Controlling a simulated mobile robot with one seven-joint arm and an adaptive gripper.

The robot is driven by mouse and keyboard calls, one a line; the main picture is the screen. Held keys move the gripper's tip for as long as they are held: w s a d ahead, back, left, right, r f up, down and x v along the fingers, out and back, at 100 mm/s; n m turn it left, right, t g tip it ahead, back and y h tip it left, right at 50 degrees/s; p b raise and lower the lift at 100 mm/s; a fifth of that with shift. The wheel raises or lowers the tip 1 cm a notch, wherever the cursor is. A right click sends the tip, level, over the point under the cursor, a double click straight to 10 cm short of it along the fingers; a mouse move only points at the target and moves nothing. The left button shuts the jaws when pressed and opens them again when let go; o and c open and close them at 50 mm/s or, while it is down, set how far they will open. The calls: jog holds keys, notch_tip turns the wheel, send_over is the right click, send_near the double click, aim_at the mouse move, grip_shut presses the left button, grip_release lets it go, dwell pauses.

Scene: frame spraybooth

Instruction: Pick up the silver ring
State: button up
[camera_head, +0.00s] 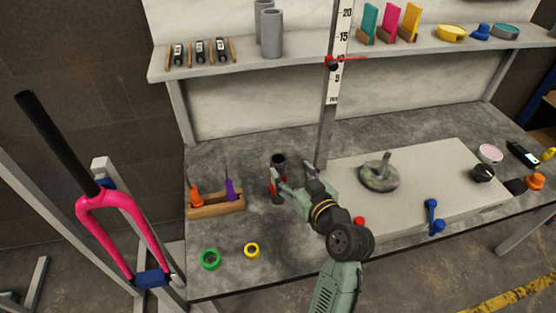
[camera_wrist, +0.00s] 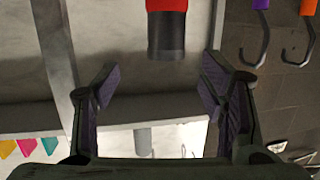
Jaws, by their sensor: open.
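I cannot make out a silver ring in either view. My gripper (camera_head: 293,175) is open above the workbench, with its fingers apart. A red and black cylinder (camera_head: 278,160) stands upright at the left finger in the head view, partly covered by it. In the wrist view this cylinder (camera_wrist: 167,36) is at the top centre, between and beyond my open fingertips (camera_wrist: 160,70), and no contact shows. A green ring (camera_head: 210,259) and a yellow ring (camera_head: 251,250) lie on the bench front, left of my gripper.
A wooden holder (camera_head: 217,206) with orange- and purple-handled hooks stands left of my gripper. A grey slab (camera_head: 420,175) carries a round plate with a post (camera_head: 379,174). A vertical scale post (camera_head: 328,130) rises behind my gripper. A pink fork (camera_head: 120,225) stands at the left.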

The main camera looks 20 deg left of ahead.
aim_at(276, 155)
jog(key=x, duration=0.2)
jog(key=p+x, duration=0.1)
jog(key=x, duration=0.1)
jog(key=p+x, duration=0.1)
jog(key=x, duration=0.1)
jog(key=shift+s+a+r, duration=0.2)
jog(key=shift+a+r, duration=0.15)
jog(key=shift+w+a+f, duration=0.25)
jog(key=shift+w+a, duration=0.1)
jog(key=shift+w, duration=0.05)
jog(key=shift+c, duration=0.5)
jog(key=c, duration=1)
jog(key=shift+r+p, duration=0.15)
jog(key=shift+p, duration=0.15)
